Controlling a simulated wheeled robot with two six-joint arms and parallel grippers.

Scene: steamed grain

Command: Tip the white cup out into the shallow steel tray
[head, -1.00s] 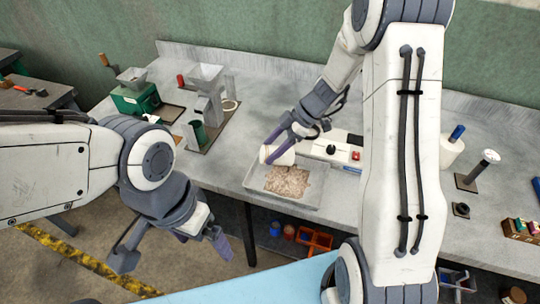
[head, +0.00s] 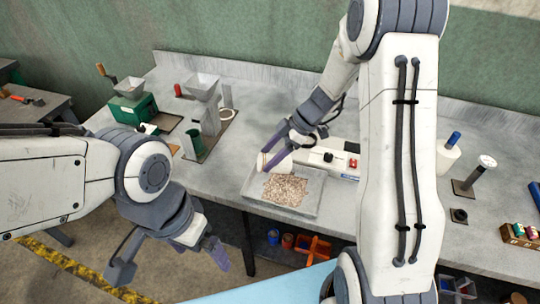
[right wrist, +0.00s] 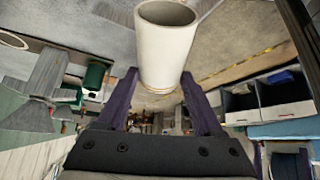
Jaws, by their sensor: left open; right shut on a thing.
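The shallow steel tray (head: 312,205) sits at the front edge of the grey bench. A patch of pale brown grain (head: 286,189) lies in its middle. My right gripper (head: 277,156) is shut on the white cup and holds it tilted above the tray's back left part. In the right wrist view the white cup (right wrist: 165,50) stands between the two purple fingers, its mouth away from the palm; I see no grain in the visible part of its inside. My left gripper (head: 168,258) is open and empty, low in front of the bench.
A grain mill with a hopper (head: 203,86) and a green machine (head: 133,108) stand left of the tray. A white box with a red button (head: 352,163) is behind it. A white bottle (head: 449,155) stands at the right. Bins (head: 313,247) are under the bench.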

